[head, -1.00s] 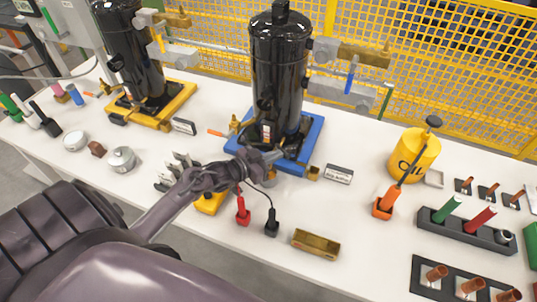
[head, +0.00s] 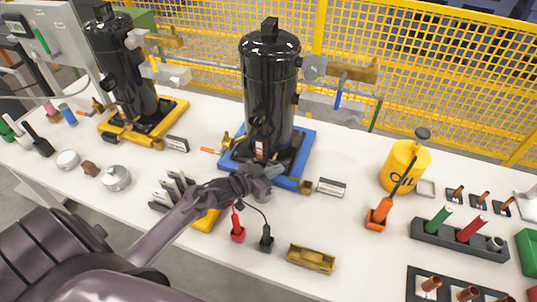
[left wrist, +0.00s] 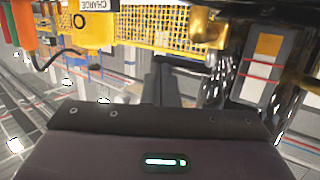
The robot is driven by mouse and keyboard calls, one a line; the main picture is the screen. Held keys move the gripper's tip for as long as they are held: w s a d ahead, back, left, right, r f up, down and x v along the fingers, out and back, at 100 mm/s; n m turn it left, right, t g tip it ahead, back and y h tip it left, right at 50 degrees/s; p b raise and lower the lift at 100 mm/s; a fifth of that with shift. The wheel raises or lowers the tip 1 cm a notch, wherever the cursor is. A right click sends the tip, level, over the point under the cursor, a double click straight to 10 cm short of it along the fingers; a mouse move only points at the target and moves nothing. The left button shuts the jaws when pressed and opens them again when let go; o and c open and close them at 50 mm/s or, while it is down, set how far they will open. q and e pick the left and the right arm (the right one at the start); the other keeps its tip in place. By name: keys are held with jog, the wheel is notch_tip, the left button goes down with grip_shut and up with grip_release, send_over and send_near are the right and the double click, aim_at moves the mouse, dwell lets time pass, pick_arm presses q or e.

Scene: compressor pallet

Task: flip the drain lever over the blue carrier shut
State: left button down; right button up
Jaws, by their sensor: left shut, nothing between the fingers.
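The blue carrier (head: 309,152) stands mid-table with a tall black compressor (head: 270,85) on it. An orange-tipped lever (head: 208,150) sticks out to the left from a brass valve (head: 227,141) at the carrier's left side. A blue-handled lever (head: 338,95) hangs down from a brass fitting (head: 356,71) higher up on the right. My left gripper (head: 276,171) is shut and empty at the carrier's front edge, in front of the compressor's base. It hides part of that edge; I cannot tell whether it touches. My right gripper is not in view.
A yellow device (head: 207,220) with red (head: 237,231) and black (head: 266,240) clamps lies under and beside my left arm. A brass tray (head: 311,258) sits at the front edge. A small sign (head: 331,187) stands right of the carrier. A yellow oil can (head: 403,165) stands farther right.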

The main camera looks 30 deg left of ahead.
pick_arm(q)
notch_tip(320, 180, up, 20)
jog(key=shift+f+b, duration=0.25)
jog(key=shift+b, duration=0.15)
dwell(0.4)
